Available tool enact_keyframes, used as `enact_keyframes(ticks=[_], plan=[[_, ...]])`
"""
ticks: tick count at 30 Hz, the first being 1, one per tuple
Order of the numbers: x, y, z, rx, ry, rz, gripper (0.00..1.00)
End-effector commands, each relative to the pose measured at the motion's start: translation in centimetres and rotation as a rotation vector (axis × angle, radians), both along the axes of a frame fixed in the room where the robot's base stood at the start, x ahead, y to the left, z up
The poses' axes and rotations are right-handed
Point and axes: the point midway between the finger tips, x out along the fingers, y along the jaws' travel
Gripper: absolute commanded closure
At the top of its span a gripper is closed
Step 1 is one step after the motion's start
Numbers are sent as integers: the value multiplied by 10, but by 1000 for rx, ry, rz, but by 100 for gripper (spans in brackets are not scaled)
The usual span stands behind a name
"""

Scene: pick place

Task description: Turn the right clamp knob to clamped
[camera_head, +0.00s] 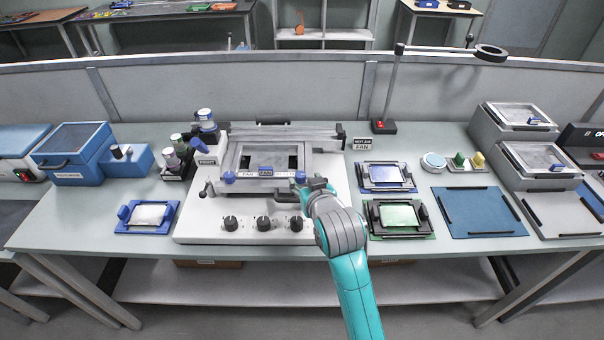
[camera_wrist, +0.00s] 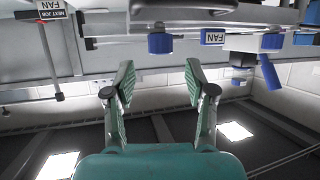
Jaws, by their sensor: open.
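The grey clamp frame (camera_head: 240,160) of the white-based press stands at the middle of the bench, with a blue FAN label (camera_head: 265,170) on its front bar. A blue left clamp knob (camera_head: 229,178) and a blue right clamp knob (camera_head: 300,176) sit at the bar's ends. My gripper (camera_head: 306,187) is just in front of the right knob, partly overlapping it. In the wrist view, which is turned over, the right knob (camera_wrist: 160,43) lies beyond the gap between the open, empty green-padded fingers (camera_wrist: 160,80). They look apart from it. Its turn position is unclear.
Several black dials (camera_head: 264,223) line the press's front. Blue (camera_head: 386,164) and green (camera_head: 375,225) trays lie right of it, near a NEXT JOB sign (camera_head: 367,144). Small bottles (camera_head: 206,116) and a blue-trayed pad (camera_head: 125,213) stand left. A blue mat (camera_head: 480,232) lies bare.

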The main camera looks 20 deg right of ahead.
Motion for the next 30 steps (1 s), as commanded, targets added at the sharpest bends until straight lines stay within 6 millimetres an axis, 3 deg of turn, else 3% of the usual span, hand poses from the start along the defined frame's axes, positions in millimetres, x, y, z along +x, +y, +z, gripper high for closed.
enact_keyframes(ticks=[3, 10, 23, 30], plan=[[20, -1, -8, 0, 1, 0, 45], [47, -3, -20, 0, 1, 0, 45], [55, -3, -23, 0, 0, 0, 45], [55, -3, -23, 0, 0, 0, 100]])
